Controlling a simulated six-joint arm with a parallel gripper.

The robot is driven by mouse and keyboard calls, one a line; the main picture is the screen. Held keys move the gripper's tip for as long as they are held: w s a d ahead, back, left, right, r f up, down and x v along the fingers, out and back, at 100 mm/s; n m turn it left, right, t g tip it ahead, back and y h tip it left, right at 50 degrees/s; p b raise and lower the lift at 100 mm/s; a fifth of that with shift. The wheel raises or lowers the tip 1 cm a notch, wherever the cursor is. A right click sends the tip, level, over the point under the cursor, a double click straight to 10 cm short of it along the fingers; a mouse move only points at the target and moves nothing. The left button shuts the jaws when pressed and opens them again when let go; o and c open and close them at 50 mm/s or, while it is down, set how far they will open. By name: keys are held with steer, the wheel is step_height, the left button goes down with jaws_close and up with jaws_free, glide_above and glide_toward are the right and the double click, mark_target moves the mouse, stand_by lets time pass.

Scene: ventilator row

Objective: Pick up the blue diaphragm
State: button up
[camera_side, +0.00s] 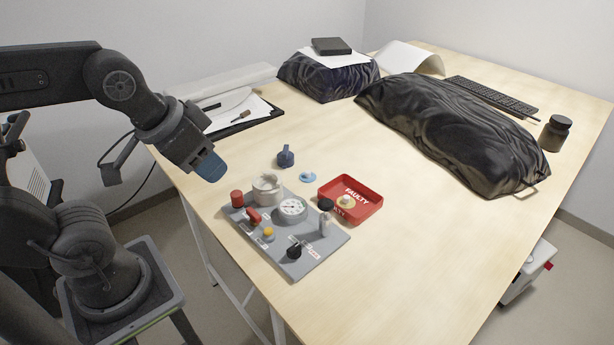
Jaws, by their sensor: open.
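The blue diaphragm (308,176) is a small light-blue disc with a paler raised centre. It lies flat on the wooden table, just left of the red tray and behind the grey panel. My gripper (212,170) is open, with blue at its tip. It hangs in the air at the table's left edge, to the left of the diaphragm and well apart from it. The gap between its fingers is hard to see from here.
A dark blue knobbed part (285,157) stands close behind the diaphragm. The grey panel (318,258) carries a gauge, knobs and a white pot. The red "FAULTY" tray (368,192) holds a tan disc. A black-covered bulk (450,130) lies at the back right. The right foreground is clear.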

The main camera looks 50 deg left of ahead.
steer(key=shift+o, duration=0.7)
